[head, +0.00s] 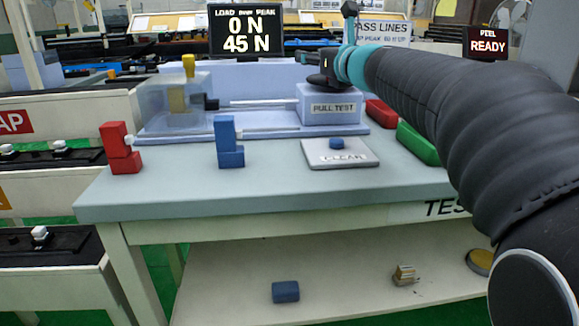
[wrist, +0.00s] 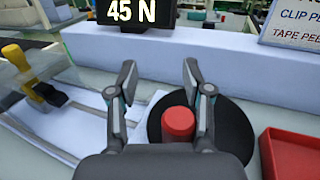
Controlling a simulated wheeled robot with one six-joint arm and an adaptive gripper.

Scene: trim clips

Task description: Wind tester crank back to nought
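The pull tester (head: 333,107) stands on the bench, its block lettered PULL TEST. Its crank shows in the wrist view as a black disc (wrist: 238,128) with an upright red knob (wrist: 178,124). My gripper (wrist: 158,72) is open above the crank, its fingers spread. The knob appears between the fingers, closer to the right one; I cannot tell whether it touches. In the head view my arm reaches over the block and the crank is mostly hidden. The load display (head: 246,30) reads 0 N, with a peak of 45 N.
A yellow-handled clamp (head: 188,66) is at the tester's left end. A clear pad (head: 340,154) with a blue button lies in front. Red (head: 120,148) and blue (head: 229,142) blocks stand at the bench front. Red and green trays (head: 418,143) lie right of the tester.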

